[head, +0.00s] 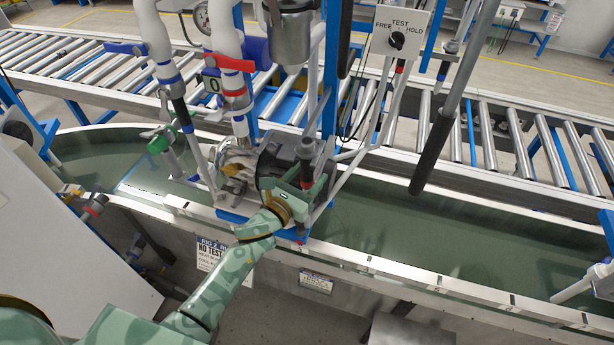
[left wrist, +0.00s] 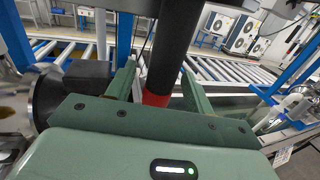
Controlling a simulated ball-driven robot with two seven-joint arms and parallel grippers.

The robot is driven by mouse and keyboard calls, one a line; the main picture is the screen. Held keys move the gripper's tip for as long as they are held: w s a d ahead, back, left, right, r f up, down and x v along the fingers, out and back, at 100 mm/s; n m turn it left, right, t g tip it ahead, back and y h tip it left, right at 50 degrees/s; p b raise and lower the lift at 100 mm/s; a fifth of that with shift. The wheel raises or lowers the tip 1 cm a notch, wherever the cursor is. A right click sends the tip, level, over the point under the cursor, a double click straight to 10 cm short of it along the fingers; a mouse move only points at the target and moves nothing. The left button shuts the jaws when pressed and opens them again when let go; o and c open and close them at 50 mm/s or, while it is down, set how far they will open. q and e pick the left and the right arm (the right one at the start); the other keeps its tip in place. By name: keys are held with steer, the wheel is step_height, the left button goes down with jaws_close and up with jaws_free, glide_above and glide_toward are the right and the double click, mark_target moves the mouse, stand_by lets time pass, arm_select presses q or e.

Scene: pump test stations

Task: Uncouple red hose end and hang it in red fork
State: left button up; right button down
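My left gripper (head: 306,172) is at the pump station, by the dark pump body. In the left wrist view, its two green fingers (left wrist: 160,82) stand apart on either side of a black hose (left wrist: 172,40) with a red band (left wrist: 156,99) at its lower end. A gap shows beside the hose, so the fingers look open around it, not closed. What the red end sits on is hidden behind the gripper's body. In the head view, a little red shows by the fingers. I cannot make out the red fork for certain. My right gripper is not in view.
White pipes with a red-handled valve (head: 228,62) and a green-handled valve (head: 160,141) stand left of the pump. A TEST switch box (head: 402,30) is above right. A black sleeve (head: 433,150) on a grey pole hangs over the green trough (head: 480,235). A roller conveyor (head: 490,135) runs behind.

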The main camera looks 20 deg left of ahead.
arm_select(q)
steer(key=shift+s+f, duration=0.1)
steer(key=shift+s, duration=0.05)
steer(key=shift+s+a, duration=0.15)
steer(key=shift+s, duration=0.15)
steer(key=b+v, duration=0.2)
steer(key=v, duration=1.3)
steer(key=shift+s, duration=0.2)
steer(key=shift+a, duration=0.1)
